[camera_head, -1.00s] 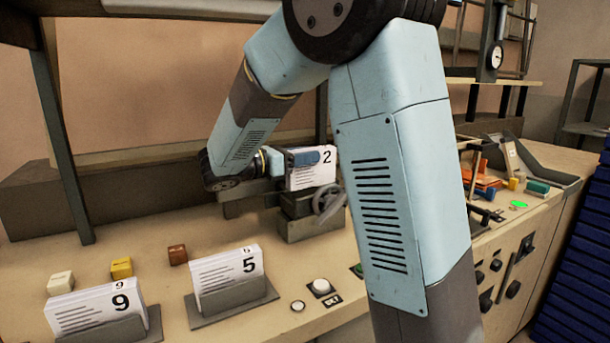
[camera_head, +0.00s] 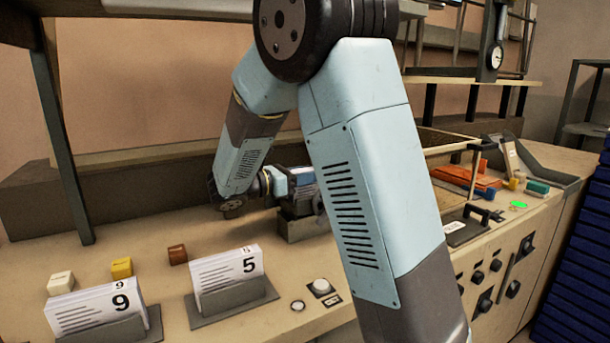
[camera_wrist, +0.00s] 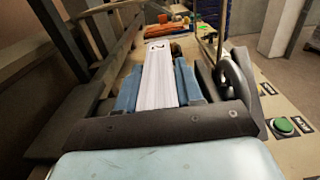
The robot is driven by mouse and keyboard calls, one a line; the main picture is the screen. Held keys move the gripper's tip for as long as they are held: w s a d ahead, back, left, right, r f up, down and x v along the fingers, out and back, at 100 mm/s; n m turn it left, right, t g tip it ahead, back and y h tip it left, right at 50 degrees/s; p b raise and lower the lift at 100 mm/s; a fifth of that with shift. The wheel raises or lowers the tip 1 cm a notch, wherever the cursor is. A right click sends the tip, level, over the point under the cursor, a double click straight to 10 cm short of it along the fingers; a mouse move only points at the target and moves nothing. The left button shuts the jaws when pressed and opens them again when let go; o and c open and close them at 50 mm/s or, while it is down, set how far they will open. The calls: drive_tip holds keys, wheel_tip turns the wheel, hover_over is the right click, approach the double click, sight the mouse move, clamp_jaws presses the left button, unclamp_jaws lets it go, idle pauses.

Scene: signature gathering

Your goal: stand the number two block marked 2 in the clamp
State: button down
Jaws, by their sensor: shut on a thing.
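The number two block (camera_wrist: 159,78) is a white stack of card with a black 2 near its far end in the wrist view. My gripper (camera_wrist: 160,85) is shut on it, with one blue finger on each side. In the head view my gripper (camera_head: 283,183) is at the clamp (camera_head: 300,225), a dark metal vise on the bench. The block is mostly hidden there behind my arm, with a sliver of it showing. The clamp's handwheel (camera_wrist: 236,84) shows right of the block in the wrist view. I cannot tell whether the block sits between the jaws.
Blocks marked 9 (camera_head: 95,308) and 5 (camera_head: 226,275) stand in holders at the front left. White, yellow (camera_head: 122,267) and brown (camera_head: 178,254) cubes lie behind them. A white button (camera_head: 321,287) is on the bench. Orange and green items lie at the right.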

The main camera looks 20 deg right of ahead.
drive_tip(key=shift+f, duration=0.5)
drive_tip(key=c, duration=0.7)
unclamp_jaws()
drive_tip(key=shift+r, duration=0.6)
drive_tip(key=a, duration=0.4)
drive_tip(key=s+a, duration=0.1)
drive_tip(key=a, duration=0.3)
drive_tip(key=s+a, duration=0.1)
drive_tip(key=a, duration=0.3)
drive_tip(key=shift+s, duration=0.2)
